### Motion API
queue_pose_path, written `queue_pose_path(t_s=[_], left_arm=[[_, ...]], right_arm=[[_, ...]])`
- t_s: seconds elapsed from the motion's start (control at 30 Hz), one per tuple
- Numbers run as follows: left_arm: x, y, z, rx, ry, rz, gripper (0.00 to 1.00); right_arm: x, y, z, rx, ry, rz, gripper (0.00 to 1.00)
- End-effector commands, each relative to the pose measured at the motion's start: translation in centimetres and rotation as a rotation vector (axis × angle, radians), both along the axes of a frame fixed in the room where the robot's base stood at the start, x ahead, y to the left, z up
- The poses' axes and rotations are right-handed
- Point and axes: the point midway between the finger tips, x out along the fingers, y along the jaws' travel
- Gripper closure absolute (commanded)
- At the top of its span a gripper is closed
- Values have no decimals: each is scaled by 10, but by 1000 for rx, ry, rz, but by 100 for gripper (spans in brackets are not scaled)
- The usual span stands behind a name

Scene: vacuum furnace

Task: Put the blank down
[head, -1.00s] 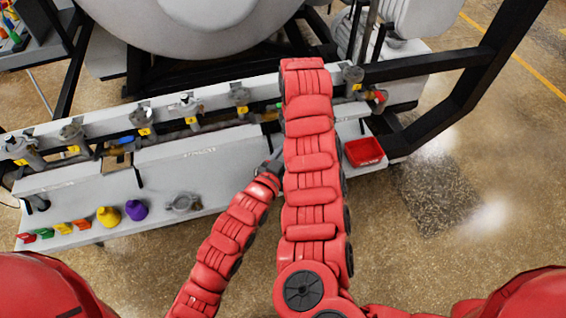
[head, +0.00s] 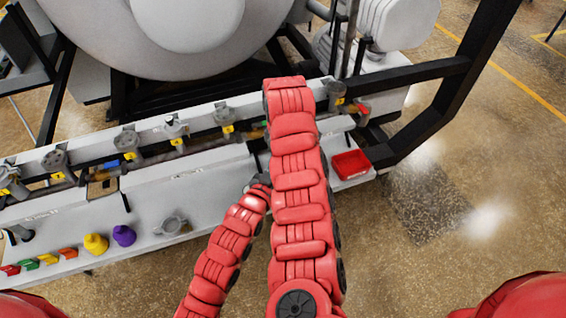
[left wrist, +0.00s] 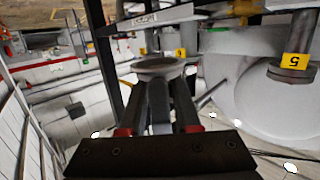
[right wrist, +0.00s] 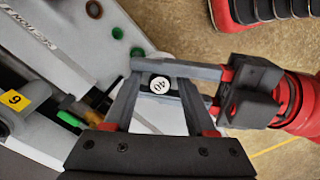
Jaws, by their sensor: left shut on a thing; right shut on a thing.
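The blank (right wrist: 160,85) shows in the right wrist view as a small dark piece with a round white "40" label. My right gripper (right wrist: 158,75) has its fingers on either side of it and is shut on it. My left gripper (right wrist: 180,82) comes in from the right there, with its fingers crossing at the same piece. In the left wrist view, a grey round disc (left wrist: 157,67), seemingly the same blank, sits at the tips of my left gripper (left wrist: 157,85), which is shut on it. In the head view, my right arm hides the blank and right gripper.
A pale shelf (head: 60,225) runs below a row of numbered ports, with coloured pieces, a yellow cone (head: 95,243), a purple cone (head: 123,235) and a grey ring clamp (head: 172,225). A red tray (head: 351,164) sits at its right end. Black frame bars (head: 430,120) stand right.

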Motion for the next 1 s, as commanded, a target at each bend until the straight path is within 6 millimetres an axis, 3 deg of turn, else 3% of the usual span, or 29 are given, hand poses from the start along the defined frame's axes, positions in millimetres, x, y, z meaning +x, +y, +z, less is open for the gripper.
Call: queue_pose_path(t_s=[0.03,0.07,0.23,0.77,1.0], left_arm=[[-1,-3,1,-5,-1,-5,100],[-1,-3,1,-5,-1,-5,100],[-1,-3,1,-4,0,-5,100],[-1,-2,1,-4,-2,-4,100],[-1,-2,1,-3,-1,-4,100]], right_arm=[[1,3,1,5,-7,5,100],[1,4,1,6,-8,6,42],[1,4,1,6,-6,6,12],[0,4,1,5,-4,6,9],[2,5,23,9,-8,5,9]])
